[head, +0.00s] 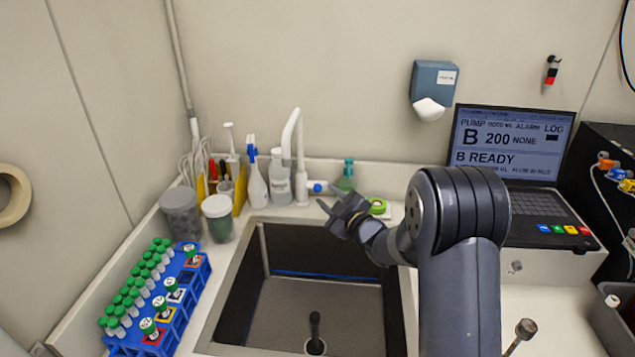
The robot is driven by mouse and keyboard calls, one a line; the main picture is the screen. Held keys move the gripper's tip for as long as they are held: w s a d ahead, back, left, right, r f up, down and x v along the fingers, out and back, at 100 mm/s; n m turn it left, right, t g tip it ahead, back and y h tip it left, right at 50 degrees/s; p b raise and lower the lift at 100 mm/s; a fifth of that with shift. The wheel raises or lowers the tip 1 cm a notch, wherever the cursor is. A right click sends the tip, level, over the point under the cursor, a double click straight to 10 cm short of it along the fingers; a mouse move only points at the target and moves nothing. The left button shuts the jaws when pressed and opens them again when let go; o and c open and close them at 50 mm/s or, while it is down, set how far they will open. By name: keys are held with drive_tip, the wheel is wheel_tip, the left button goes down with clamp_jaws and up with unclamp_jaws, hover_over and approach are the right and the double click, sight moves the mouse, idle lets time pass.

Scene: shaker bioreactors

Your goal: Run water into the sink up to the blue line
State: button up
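The sink (235,290) is a dark rectangular basin in the white counter. Its blue line (325,274) runs along the far inner wall, low down. The basin floor shows brown-grey and I see no clear water surface. A dark upright stopper or pipe (315,330) stands on the floor at the near end. The white tap (293,140) rises behind the sink, with a blue-ended handle (317,187) at its base on the right. No stream shows. My gripper (326,197) is just in front of and right of that handle, fingers apart, apparently empty; contact cannot be told.
Left of the sink stand a blue rack (195,268) of green-capped tubes and two jars (218,217). Bottles (257,180) crowd the tap's left; a green bottle (347,178) and green tape roll (377,206) stand right. A laptop (535,203) sits on the right counter.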

drive_tip(key=p+x, duration=0.2)
drive_tip(key=x, duration=0.5)
drive_tip(key=shift+w+a, duration=0.1)
drive_tip(key=shift+c, duration=0.3)
clamp_jaws()
